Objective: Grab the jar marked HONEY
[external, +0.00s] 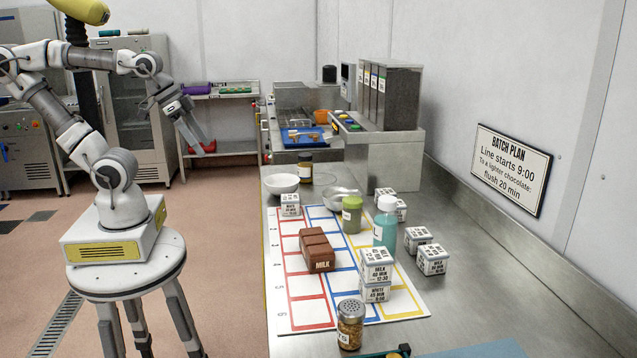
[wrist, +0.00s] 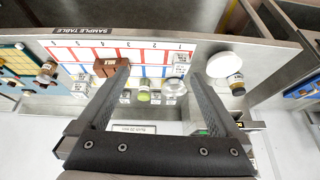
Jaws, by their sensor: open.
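A small jar with a black lid, pale label and dark amber contents (external: 305,167) stands upright at the far end of the steel table, behind the white bowl. It also shows at the right in the wrist view (wrist: 237,86). Its lettering is too small to read, so I cannot confirm HONEY. A green jar (external: 351,215) stands on the marked board, its label unreadable. My gripper (external: 196,140) is open and empty, in the air left of the table, apart from every jar. In the wrist view its two fingers (wrist: 160,72) point toward the table.
A white bowl (external: 283,184) and a metal bowl (external: 341,195) flank the space before the amber jar. A brown MILK block (external: 316,248), a teal bottle (external: 385,225), several labelled cubes (external: 376,265) and a metal-topped shaker (external: 350,325) stand nearer. A wall bounds the right.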

